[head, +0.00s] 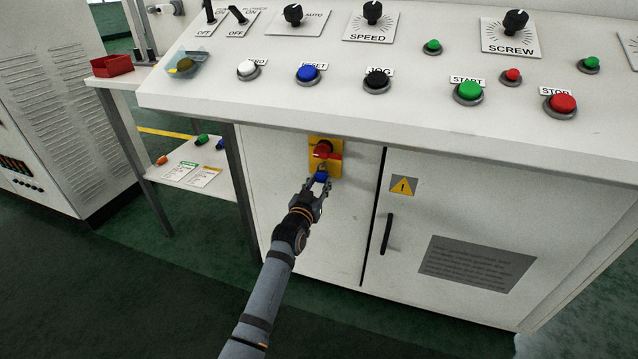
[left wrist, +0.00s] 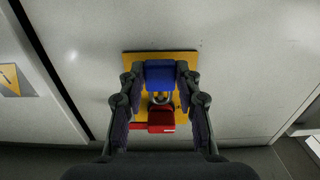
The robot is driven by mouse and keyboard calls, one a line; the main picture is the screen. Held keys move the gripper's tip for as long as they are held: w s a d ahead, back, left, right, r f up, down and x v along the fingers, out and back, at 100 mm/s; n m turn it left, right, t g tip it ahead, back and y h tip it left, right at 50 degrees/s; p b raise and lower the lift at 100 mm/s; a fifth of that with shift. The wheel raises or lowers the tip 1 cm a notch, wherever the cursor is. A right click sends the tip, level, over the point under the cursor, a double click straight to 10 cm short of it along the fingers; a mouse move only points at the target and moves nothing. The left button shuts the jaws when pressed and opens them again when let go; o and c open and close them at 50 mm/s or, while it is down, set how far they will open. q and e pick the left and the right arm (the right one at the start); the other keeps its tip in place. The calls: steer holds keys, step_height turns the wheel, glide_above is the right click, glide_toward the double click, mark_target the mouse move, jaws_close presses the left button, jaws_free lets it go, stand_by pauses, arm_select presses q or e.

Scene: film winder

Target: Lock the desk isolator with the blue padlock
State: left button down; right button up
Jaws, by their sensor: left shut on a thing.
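The desk isolator, a yellow plate (head: 337,148) with a red rotary handle (head: 322,149), is on the white cabinet front below the control desk. The blue padlock (head: 320,178) is at the lower part of the plate. My left gripper (head: 317,187) is shut on the padlock. In the left wrist view the padlock (left wrist: 160,74) sits between the two fingers, its shackle (left wrist: 160,98) pointing toward the red handle (left wrist: 161,120). I cannot tell whether the shackle passes through the isolator's hole or is closed. My right gripper is not in view.
The sloping control desk (head: 420,118) overhangs the cabinet, with several buttons and knobs. A black door handle (head: 387,233) is to the right of the isolator. A side table with a red bin (head: 112,66) and a lower shelf (head: 180,150) with tags stands at left.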

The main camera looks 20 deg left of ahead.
arm_select(q)
steer(key=shift+r+p, duration=0.1)
steer(key=shift+p, duration=0.25)
steer(key=shift+w, duration=0.15)
steer(key=shift+w+b, duration=0.3)
steer(key=shift+w, duration=0.4)
steer(key=shift+f+p, duration=0.35)
stand_by(0.4)
